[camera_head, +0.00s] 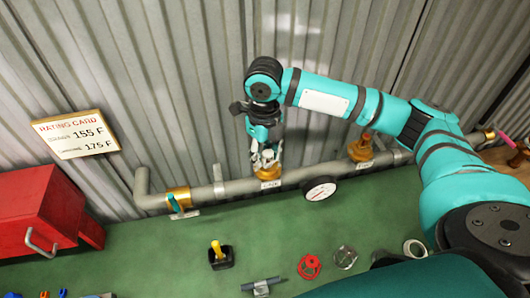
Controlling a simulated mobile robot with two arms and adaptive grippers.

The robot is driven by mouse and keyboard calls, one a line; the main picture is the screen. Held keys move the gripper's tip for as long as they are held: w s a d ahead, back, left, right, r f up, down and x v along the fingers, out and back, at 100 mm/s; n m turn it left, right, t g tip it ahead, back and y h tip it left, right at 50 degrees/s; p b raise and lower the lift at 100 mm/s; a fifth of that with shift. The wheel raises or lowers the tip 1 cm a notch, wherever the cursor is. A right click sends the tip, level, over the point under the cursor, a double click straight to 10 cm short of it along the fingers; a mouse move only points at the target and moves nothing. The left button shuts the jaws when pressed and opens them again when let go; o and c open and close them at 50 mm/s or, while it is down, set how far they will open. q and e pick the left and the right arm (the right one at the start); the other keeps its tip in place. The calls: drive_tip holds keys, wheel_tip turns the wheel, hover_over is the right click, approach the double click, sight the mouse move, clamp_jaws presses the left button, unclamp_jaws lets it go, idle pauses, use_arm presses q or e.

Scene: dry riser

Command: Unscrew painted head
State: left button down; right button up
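A grey pipe (236,187) runs along the foot of the corrugated wall, with brass fittings on it. A second labelled brass fitting (362,149) stands farther right on the pipe. I cannot make out which fitting bears the painted head. My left gripper is not in view.
A yellow-handled item (217,252), red handwheel (309,266) and clear ring (345,257) lie on the green surface.

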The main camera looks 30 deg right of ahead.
drive_tip(key=o, duration=0.4)
drive_tip(key=shift+w, duration=0.1)
drive_tip(key=m, duration=0.3)
drive_tip(key=shift+d+m, duration=0.2)
drive_tip(key=shift+m, duration=0.2)
drive_tip(key=m, duration=0.3)
drive_tip(key=shift+d, duration=0.2)
drive_tip(key=m, duration=0.5)
drive_tip(key=shift+s+d, duration=0.25)
drive_tip(key=m, duration=0.5)
drive_tip(key=shift+s+d, duration=0.15)
drive_tip(key=shift+s, duration=0.1)
clamp_jaws()
